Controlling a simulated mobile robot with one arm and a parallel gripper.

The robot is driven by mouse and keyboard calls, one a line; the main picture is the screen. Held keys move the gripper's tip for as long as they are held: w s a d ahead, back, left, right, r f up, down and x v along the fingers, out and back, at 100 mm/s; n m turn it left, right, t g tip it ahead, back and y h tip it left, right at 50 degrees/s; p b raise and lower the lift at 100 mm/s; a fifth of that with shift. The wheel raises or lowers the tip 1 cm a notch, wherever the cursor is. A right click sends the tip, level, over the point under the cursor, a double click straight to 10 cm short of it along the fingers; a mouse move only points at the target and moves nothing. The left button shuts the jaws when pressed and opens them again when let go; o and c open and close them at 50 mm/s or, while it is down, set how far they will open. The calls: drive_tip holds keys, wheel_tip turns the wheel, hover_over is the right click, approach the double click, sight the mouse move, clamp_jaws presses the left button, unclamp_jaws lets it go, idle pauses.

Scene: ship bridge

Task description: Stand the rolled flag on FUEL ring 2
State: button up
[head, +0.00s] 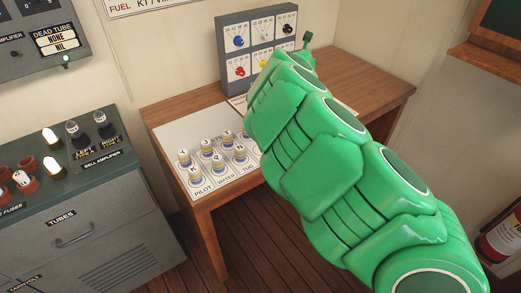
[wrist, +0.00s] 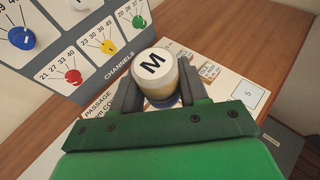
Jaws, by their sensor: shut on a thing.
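My gripper (wrist: 158,98) is shut on a rolled flag (wrist: 154,68), a cream cylinder with a black M on its white top, seen from above in the wrist view. A dark band shows low on it; its foot is hidden. In the head view my green arm hides the gripper and this flag. A white board (head: 172,136) lies on the left of the desk, with several rolled flags (head: 217,163) standing on it in columns. I cannot make out FUEL ring 2.
A grey CHANNELS panel (head: 222,56) with coloured knobs stands at the back of the desk (head: 372,88), close to the gripper in the wrist view (wrist: 92,55). A printed card (wrist: 236,84) lies beyond the flag. A grey cabinet (head: 85,225) stands left of the desk.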

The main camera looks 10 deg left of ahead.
drive_tip(key=d, duration=0.8)
drive_tip(key=n+g+y, duration=1.3)
drive_tip(key=n+g, duration=0.1)
drive_tip(key=n, duration=0.4)
hover_over(260, 149)
wheel_tip(260, 149, down, 13)
wheel_tip(260, 149, down, 3)
drive_tip(key=shift+s+r, duration=0.1)
drive_tip(key=shift+s, duration=0.05)
drive_tip(key=shift+d+f, duration=0.1)
drive_tip(key=shift+f, duration=2.45)
drive_tip(key=o, duration=1)
drive_tip(key=shift+f, duration=0.1)
